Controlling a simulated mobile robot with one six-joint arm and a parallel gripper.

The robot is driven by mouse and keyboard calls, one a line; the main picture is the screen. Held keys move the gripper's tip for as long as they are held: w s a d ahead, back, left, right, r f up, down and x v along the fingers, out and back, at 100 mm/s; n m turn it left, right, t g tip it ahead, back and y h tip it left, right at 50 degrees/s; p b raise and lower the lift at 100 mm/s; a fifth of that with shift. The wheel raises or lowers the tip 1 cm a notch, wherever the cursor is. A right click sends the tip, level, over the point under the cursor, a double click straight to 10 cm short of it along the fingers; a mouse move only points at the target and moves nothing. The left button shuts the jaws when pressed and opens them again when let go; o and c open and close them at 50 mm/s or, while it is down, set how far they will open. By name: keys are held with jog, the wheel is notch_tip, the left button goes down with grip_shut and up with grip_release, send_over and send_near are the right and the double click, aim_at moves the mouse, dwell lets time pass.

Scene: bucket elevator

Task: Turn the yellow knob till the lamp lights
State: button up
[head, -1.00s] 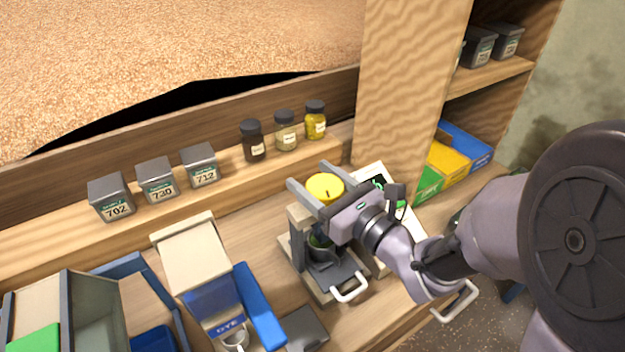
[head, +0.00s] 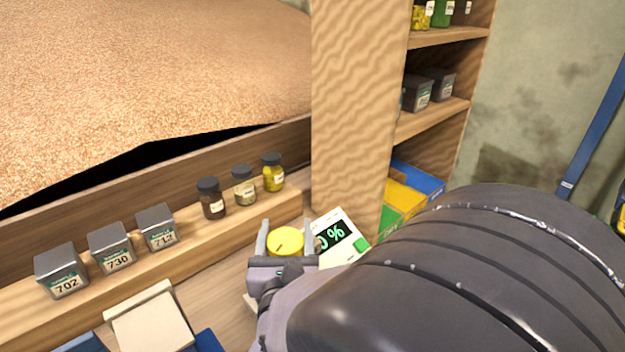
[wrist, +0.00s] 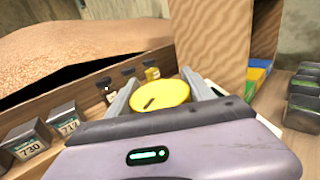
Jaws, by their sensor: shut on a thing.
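The yellow knob (head: 286,240) is round, with a short dark line on its top face. It also shows in the wrist view (wrist: 163,96), where the dark line slants from lower left to upper right. My gripper (head: 286,228) has one grey finger on each side of the knob and is shut on it. The same two fingers flank the knob in the wrist view (wrist: 162,90). The stand under the knob is mostly hidden by my gripper and arm. I cannot make out a lamp in these views.
A white panel (head: 331,219) with a dark display ending in "0 %" and a green patch stands right of the knob. Several jars and grey numbered tins (head: 62,271) line the ledge behind. A wooden post (head: 350,120) rises close behind the panel. My arm covers the lower right.

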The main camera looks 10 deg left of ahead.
jog(key=shift+d+m+h, duration=0.1)
jog(key=shift+m+h, duration=0.4)
jog(key=shift+h, duration=0.3)
jog(key=o, duration=1.4)
jog(key=shift+c, duration=0.2)
jog(key=shift+w, duration=0.1)
